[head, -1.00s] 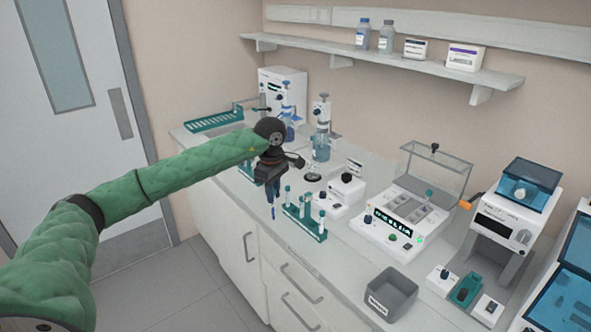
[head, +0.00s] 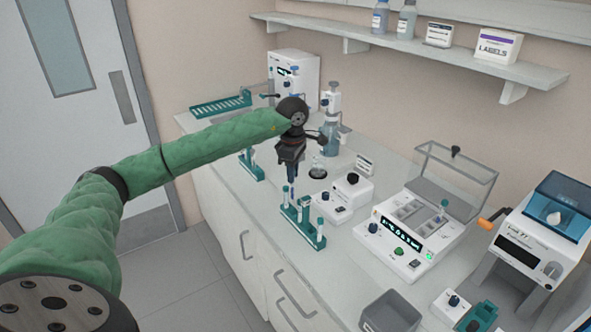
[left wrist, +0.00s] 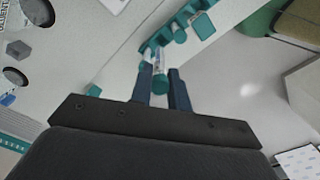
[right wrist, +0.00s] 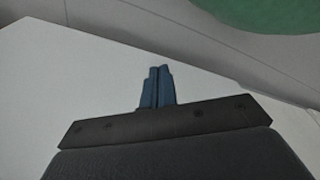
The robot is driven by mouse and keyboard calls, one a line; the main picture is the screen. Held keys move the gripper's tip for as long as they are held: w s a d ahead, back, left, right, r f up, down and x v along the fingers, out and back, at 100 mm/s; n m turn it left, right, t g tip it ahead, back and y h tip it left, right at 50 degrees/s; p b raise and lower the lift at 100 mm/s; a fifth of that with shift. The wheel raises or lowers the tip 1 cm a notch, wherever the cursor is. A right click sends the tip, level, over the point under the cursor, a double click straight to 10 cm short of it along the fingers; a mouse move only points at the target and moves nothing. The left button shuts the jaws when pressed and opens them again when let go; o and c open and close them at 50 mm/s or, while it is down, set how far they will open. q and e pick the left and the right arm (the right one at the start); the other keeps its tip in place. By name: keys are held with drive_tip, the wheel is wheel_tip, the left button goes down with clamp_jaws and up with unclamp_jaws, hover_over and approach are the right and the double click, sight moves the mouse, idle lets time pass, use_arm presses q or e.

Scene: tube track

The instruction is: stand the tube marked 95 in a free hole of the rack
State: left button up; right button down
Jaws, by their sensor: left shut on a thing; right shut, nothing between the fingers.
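My left gripper (head: 291,184) is shut on a tube over the back part of the green rack (head: 304,233) at the counter's front edge. In the left wrist view the held tube (left wrist: 160,85) shows its teal cap between the fingers; its mark cannot be read. The rack (left wrist: 181,24) lies just beyond the fingers there. Whether the held tube's lower end is in a hole cannot be told. My right gripper (right wrist: 157,88) is shut and empty, seen only in the right wrist view.
A small white device with a black knob (head: 351,186) stands right of the rack. A larger white machine with a raised clear lid (head: 410,235) is farther right. A grey bin (head: 392,312) is near the front. Another green rack (head: 251,165) sits behind my left arm.

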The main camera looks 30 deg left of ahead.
use_arm(q)
drive_tip(key=shift+s+f, duration=0.15)
drive_tip(key=shift+f, duration=0.25)
drive_tip(key=shift+w+f, duration=0.2)
drive_tip(key=shift+f, duration=0.6)
drive_tip(key=shift+s+f+b, duration=0.15)
drive_tip(key=shift+f+b, duration=0.2)
drive_tip(key=shift+f, duration=0.5)
use_arm(e)
drive_tip(key=shift+w+a+r, duration=0.3)
drive_tip(key=shift+r, duration=0.3)
use_arm(q)
drive_tip(key=shift+f, duration=0.1)
drive_tip(key=shift+f+b, duration=0.1)
drive_tip(key=shift+b, duration=0.35)
use_arm(e)
drive_tip(key=shift+w+a+f, duration=0.1)
drive_tip(key=shift+w+f, duration=0.05)
drive_tip(key=shift+f, duration=0.2)
